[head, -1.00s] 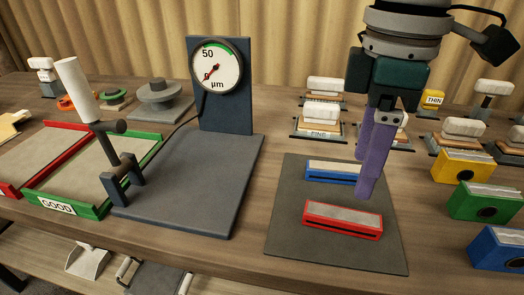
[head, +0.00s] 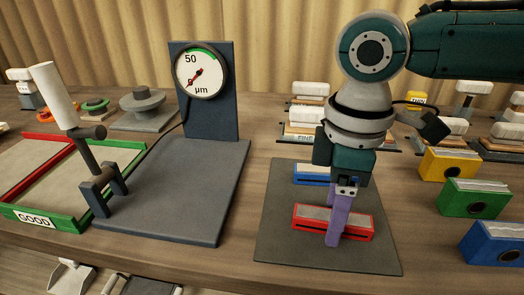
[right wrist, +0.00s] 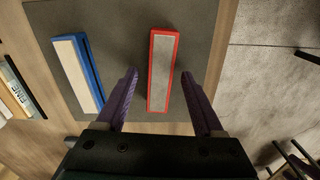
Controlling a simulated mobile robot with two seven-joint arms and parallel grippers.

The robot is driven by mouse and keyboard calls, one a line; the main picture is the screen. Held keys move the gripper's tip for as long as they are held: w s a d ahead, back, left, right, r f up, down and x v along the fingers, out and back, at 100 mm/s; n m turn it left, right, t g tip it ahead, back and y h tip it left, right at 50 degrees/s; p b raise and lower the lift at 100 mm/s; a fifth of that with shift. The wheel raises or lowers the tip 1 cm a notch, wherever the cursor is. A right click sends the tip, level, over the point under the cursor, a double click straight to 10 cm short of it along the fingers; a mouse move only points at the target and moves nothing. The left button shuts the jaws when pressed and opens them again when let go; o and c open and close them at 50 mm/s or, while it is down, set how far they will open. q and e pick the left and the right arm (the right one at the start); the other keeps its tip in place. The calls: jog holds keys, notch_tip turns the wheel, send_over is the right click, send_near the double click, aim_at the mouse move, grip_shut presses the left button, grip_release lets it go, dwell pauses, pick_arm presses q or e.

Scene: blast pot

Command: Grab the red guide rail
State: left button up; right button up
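The red guide rail (head: 304,219) is a red-framed block with a grey top, lying on the dark mat (head: 275,240). It also shows in the right wrist view (right wrist: 162,75), lying between the spread fingers. My right gripper (head: 335,238) is over the rail in the head view, purple fingers pointing down and hiding part of it. In the right wrist view the right gripper (right wrist: 160,80) is open, with a gap on both sides of the rail. A blue guide rail (head: 310,174) lies behind it, partly hidden by the gripper. My left gripper is not in view.
The gauge stand (head: 200,195) with its dial is left of the mat. Yellow (head: 448,166), green (head: 475,198) and blue (head: 497,243) boxes stand to the right. Brush-like blocks line the back. The table's front edge is close to the mat.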

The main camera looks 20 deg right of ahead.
grip_shut()
dwell(0.3)
jog(key=shift+r, duration=0.1)
